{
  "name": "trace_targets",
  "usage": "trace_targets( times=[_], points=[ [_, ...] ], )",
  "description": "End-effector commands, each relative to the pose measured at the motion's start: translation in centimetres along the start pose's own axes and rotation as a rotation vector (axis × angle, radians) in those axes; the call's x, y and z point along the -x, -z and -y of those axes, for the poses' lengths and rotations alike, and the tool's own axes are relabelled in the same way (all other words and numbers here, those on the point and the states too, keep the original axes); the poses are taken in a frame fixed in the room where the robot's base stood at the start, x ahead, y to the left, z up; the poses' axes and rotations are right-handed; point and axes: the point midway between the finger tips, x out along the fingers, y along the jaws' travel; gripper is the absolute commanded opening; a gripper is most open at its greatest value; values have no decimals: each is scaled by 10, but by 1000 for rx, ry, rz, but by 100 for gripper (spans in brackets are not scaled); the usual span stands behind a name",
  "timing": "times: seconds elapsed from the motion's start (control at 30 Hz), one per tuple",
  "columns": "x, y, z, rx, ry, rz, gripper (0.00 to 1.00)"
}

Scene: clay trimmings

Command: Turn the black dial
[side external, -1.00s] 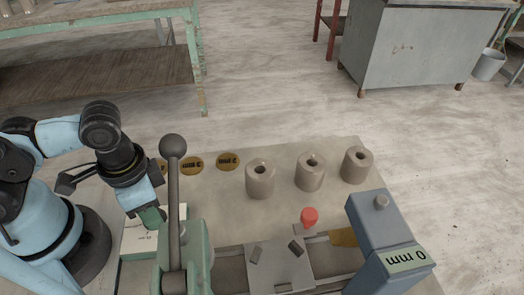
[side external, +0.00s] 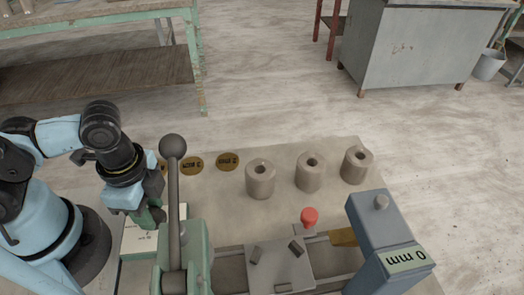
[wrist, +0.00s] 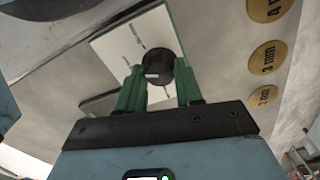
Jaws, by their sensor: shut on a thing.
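The black dial (wrist: 157,76) sits on a white plate (wrist: 112,48) with small dark marks, seen in the wrist view. In the side view I see the plate's front (side external: 138,240), but the dial is hidden by my gripper and a lever. My gripper (side external: 152,216) points down over the plate. Its green fingers (wrist: 159,84) stand on either side of the dial in the wrist view and are shut on it. The blue-grey block (side external: 386,240) at the right has a label reading "0 mm".
A ball-topped grey lever (side external: 174,190) on a green stand rises close to the right of my gripper. Gold discs (side external: 228,161) marked in mm lie behind it. Three brown clay cylinders (side external: 260,180) stand farther right. A red knob (side external: 309,216) is near the rail.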

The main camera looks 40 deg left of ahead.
Motion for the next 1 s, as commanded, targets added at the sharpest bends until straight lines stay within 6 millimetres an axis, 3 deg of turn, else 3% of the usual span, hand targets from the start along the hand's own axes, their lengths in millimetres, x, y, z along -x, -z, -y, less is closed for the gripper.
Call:
trace_targets(
  times=[0.43,0.47,0.6,1.0],
  points=[
    [0,0,0,-11,2,-3,5],
    [0,0,0,-11,2,-3,37],
    [0,0,0,-10,1,-3,58],
    [2,0,0,-10,0,-1,61]
  ],
)
